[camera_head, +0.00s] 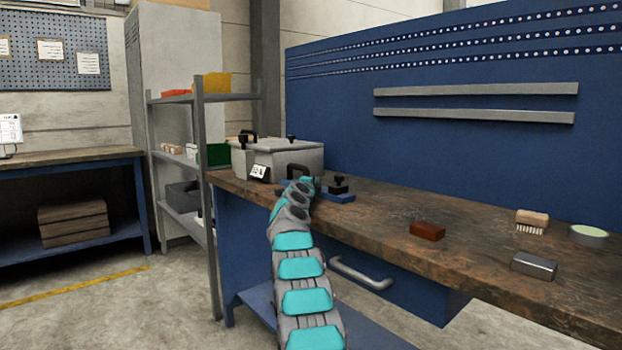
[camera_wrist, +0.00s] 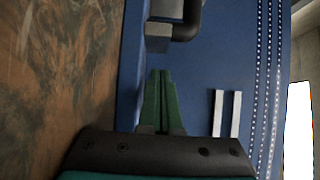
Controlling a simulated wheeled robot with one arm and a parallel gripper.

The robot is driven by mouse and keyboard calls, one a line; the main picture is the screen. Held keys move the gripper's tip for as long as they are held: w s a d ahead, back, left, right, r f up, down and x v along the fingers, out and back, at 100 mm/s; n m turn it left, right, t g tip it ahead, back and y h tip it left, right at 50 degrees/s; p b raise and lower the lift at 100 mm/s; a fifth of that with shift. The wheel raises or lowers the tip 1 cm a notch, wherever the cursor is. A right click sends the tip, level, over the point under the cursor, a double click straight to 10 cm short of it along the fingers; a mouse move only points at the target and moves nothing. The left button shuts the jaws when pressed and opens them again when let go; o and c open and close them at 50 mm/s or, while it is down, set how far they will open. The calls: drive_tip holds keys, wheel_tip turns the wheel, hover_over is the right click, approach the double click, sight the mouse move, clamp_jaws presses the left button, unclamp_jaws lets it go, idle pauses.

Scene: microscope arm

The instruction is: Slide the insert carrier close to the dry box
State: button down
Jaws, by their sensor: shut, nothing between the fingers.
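The insert carrier (camera_head: 343,197) appears to be the low blue plate with black fittings on the workbench, just right of my arm's end. The dry box (camera_head: 300,155) appears to be the grey lidded box behind it, near the bench's left end. In the head view my arm reaches to the carrier's left part and hides some of it; my fingertips cannot be made out there. In the wrist view my gripper (camera_wrist: 161,75) has its green fingers together and empty. A grey block (camera_wrist: 158,40) with a black bent handle (camera_wrist: 190,22) lies just beyond the tips; contact cannot be told.
The brown bench top (camera_head: 385,218) has clear room right of the carrier. A red-brown block (camera_head: 427,231), a brush (camera_head: 532,220), a metal block (camera_head: 534,265) and a round tin (camera_head: 588,235) sit farther right. A blue panel (camera_head: 450,150) rises behind the bench.

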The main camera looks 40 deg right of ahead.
drive_tip(key=shift+w+a+r+p, duration=0.1)
drive_tip(key=shift+w+a+p, duration=0.1)
drive_tip(key=shift+w+p, duration=0.25)
drive_tip(key=shift+w+a+p, duration=0.2)
drive_tip(key=shift+w+p, duration=0.2)
drive_tip(key=shift+w, duration=0.05)
drive_tip(key=shift+r+b, duration=0.1)
drive_tip(key=shift+b, duration=0.2)
